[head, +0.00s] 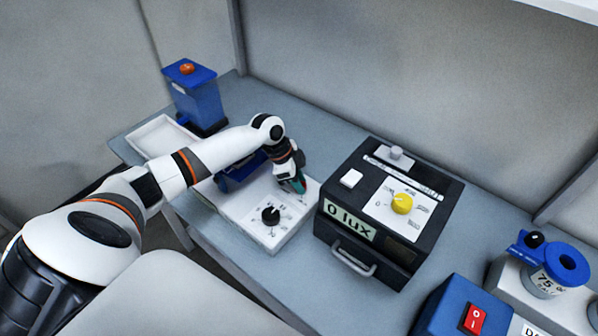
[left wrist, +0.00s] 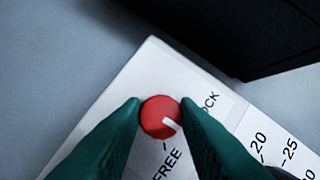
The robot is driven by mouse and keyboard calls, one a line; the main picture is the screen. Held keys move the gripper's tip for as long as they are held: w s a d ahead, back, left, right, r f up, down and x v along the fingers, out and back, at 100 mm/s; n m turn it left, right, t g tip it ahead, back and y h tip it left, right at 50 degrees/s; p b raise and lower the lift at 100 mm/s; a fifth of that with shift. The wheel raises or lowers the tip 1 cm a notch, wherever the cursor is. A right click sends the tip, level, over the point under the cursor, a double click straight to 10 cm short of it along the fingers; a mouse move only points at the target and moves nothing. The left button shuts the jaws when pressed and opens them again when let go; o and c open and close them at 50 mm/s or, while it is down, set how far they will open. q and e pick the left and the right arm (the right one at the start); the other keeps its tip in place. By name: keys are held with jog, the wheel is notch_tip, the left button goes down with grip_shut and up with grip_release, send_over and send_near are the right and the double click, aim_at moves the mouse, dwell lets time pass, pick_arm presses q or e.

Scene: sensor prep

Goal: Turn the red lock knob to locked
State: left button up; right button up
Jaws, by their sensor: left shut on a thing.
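The red lock knob (left wrist: 158,112) sits on a white panel (left wrist: 120,100) in the left wrist view. Its white pointer mark aims to the lower right, between the printed words FREE and LOCK. My left gripper (left wrist: 161,118) has its green fingertips on either side of the knob, shut on it. In the head view my left gripper (head: 294,185) is over the far right part of the white device (head: 240,205), and I cannot see the red knob there. My right gripper is not in view.
A black knob (head: 271,215) is on the same device. A black box (head: 385,200) with a yellow knob (head: 402,204) stands close to its right. A blue dispenser (head: 195,98) and white tray (head: 160,135) are at the left. A blue box (head: 450,300) with a red switch is front right.

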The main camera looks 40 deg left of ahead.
pick_arm(q)
jog(key=n+p, duration=0.1)
jog(key=p, duration=0.1)
jog(key=n+t+y+p, duration=0.1)
jog(key=n+p, duration=0.2)
jog(key=n, duration=0.1)
jog(key=shift+s+d+r+t+p, duration=0.1)
jog(key=shift+r+t+p, duration=0.2)
jog(key=shift+p, duration=0.1)
jog(key=shift+f+n+t+y+p, duration=0.15)
jog(key=shift+n+y+p, duration=0.25)
jog(key=shift+n+p, duration=0.4)
jog(key=shift+f+n+t+y+p, duration=0.15)
jog(key=shift+n+y+p, duration=0.35)
jog(key=shift+n, duration=0.5)
jog(key=shift+r, duration=0.1)
jog(key=o, duration=1)
jog(key=shift+s+r, duration=0.25)
jog(key=shift+r, duration=0.2)
jog(key=b+v, duration=0.3)
jog(key=v, duration=0.8)
